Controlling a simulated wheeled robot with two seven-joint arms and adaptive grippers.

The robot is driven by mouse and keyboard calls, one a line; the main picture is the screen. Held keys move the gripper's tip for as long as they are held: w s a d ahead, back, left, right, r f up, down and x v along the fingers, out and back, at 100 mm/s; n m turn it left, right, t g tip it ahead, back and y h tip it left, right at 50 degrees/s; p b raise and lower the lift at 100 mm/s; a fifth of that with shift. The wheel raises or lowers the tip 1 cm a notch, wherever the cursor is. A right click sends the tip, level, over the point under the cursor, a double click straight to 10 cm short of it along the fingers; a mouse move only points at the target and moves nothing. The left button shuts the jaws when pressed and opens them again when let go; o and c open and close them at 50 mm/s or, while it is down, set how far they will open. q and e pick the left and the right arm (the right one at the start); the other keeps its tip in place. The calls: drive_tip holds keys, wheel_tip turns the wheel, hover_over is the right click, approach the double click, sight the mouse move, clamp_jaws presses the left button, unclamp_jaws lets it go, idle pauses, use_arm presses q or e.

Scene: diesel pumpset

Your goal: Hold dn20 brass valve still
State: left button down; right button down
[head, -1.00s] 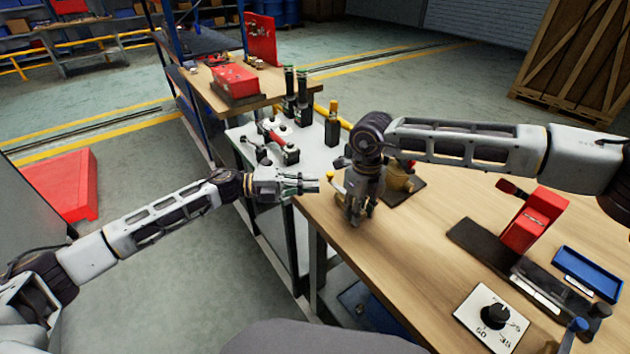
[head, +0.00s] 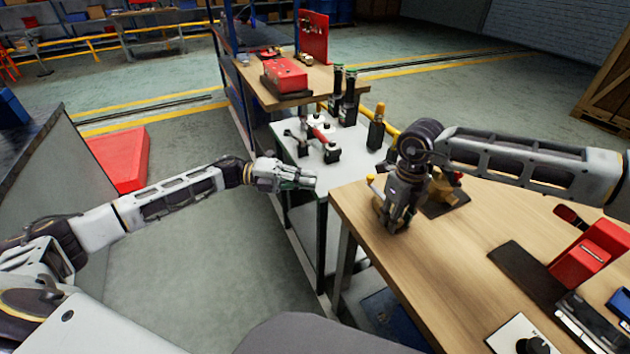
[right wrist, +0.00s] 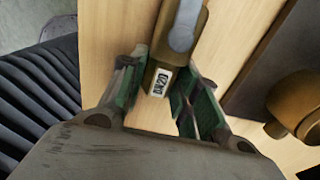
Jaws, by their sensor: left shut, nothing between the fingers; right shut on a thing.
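The DN20 brass valve (right wrist: 160,80), with a white "DN20" label and a grey handle, is between the green-padded fingers of my right gripper (right wrist: 160,103) in the right wrist view. The gripper is shut on it, over the wooden bench top. In the head view my right gripper (head: 395,222) points down near the bench's left end and hides most of the valve. My left gripper (head: 305,180) is shut and empty, at the near edge of the white table, apart from the valve.
A brass part (right wrist: 297,105) lies beside the valve, near a dark plate. A red device (head: 590,255) and a dial panel (head: 520,336) are at the bench's right. The white table (head: 355,150) holds a red-handled tool (head: 320,137). The bench middle is clear.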

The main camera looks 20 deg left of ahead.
idle(0.3)
drive_tip(key=c, duration=1)
unclamp_jaws()
drive_tip(key=shift+o, duration=0.2)
drive_tip(key=shift+r, duration=0.15)
wheel_tip(320, 180, up, 12)
drive_tip(key=shift+a, duration=0.1)
